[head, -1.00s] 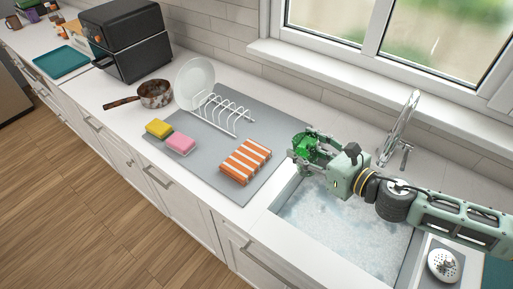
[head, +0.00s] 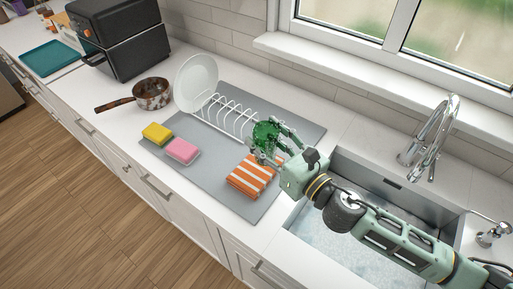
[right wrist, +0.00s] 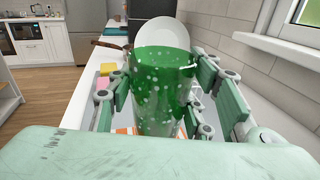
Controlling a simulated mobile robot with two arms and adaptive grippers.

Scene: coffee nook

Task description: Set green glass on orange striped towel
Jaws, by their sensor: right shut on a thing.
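The green glass (head: 264,133) is held by my right gripper (head: 268,143), which is shut on it. In the right wrist view the green glass (right wrist: 161,90) stands upright between the two fingers (right wrist: 160,98), with pale spots on its side. The orange and white striped towel (head: 246,179) lies folded on the grey mat (head: 205,188). In the head view the glass and gripper are just beyond the towel's far right corner and cover part of it. The height of the glass above the mat is hard to tell. My left gripper is not in view.
A white dish rack (head: 221,117) with a white plate (head: 194,84) stands left of the glass. A yellow sponge (head: 157,133) and a pink sponge (head: 182,150) lie on the mat. A pan (head: 150,94) sits behind. The sink (head: 340,235) with its faucet (head: 428,140) is at right.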

